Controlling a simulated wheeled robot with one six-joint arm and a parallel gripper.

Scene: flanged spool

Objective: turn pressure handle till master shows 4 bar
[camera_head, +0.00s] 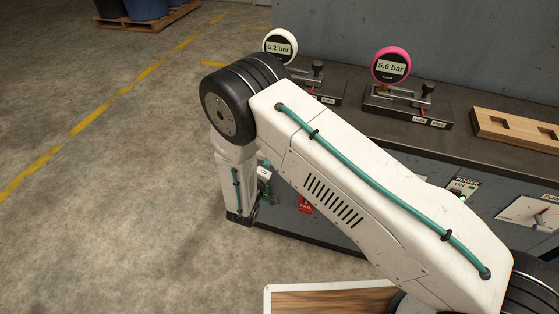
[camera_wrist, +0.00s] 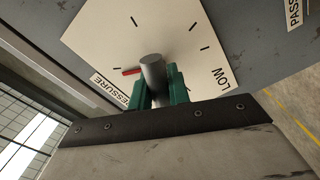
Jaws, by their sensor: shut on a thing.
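In the wrist view, the pressure handle (camera_wrist: 152,70) shows as a grey rounded bar, with a red pointer (camera_wrist: 131,71) beside it. It sits on a cream dial plate (camera_wrist: 110,28) with black ticks, the word LOW and part of the word PRESSURE. My gripper (camera_wrist: 160,87) is shut on the handle with its green fingers on either side. In the head view, my gripper (camera_head: 264,190) is partly hidden by my arm at the bench front. A white gauge (camera_head: 279,46) reads 6.2 bar and a pink gauge (camera_head: 390,65) reads 5.6 bar. I cannot tell which is the master.
Both gauges stand on dark bases on the bench top (camera_head: 455,145). A wooden block with cutouts (camera_head: 515,130) lies at the right. A POWER switch (camera_head: 462,196) and another dial plate (camera_head: 530,212) are on the bench front. Open floor (camera_head: 120,200) lies left.

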